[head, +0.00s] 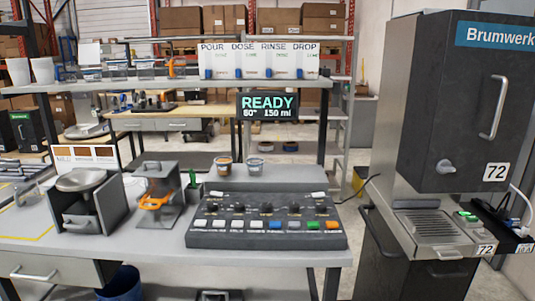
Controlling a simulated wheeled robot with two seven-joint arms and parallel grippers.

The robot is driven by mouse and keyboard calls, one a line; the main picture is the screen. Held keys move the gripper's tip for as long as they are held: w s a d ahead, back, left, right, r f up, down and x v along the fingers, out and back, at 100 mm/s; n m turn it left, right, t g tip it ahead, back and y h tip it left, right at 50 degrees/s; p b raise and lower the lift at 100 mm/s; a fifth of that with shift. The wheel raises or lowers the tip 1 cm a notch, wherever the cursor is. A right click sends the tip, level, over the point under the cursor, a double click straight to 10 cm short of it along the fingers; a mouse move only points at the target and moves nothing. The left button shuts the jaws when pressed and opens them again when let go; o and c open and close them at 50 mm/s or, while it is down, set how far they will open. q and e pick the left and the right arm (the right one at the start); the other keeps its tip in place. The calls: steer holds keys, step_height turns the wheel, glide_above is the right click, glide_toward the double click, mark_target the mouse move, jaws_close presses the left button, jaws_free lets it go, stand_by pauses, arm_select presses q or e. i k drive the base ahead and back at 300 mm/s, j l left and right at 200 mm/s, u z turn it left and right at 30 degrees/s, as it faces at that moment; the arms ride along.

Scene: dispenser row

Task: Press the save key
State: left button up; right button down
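A dark grey control panel (266,220) lies on the table in the middle of the head view. Its front row has several keys: pale ones at the left, a blue key (275,224), a green key (313,225) and an orange key (332,225) at the right end. Small print runs below the keys, too small to read, so I cannot tell which is the save key. Several dark knobs stand behind the row. A black display (267,106) above reads READY, 60° and 150 ml. Neither gripper is in view.
A dark Brumwerk dispenser (450,110) stands at the right. Left of the panel are an orange-marked grey device (157,195) and a grey holder with a metal dish (82,180). Two small cups (223,166) stand behind the panel. A shelf (150,84) crosses above.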

mark_target(311, 224)
steer(key=i+j+z, duration=0.1)
steer(key=z, duration=0.25)
steer(key=j+z, duration=0.3)
steer(key=i+j+z, duration=0.1)
steer(key=z, duration=0.25)
steer(key=i+j+z, duration=0.15)
steer(key=j, duration=0.6)
steer(key=j+z, duration=0.15)
steer(key=j, duration=0.65)
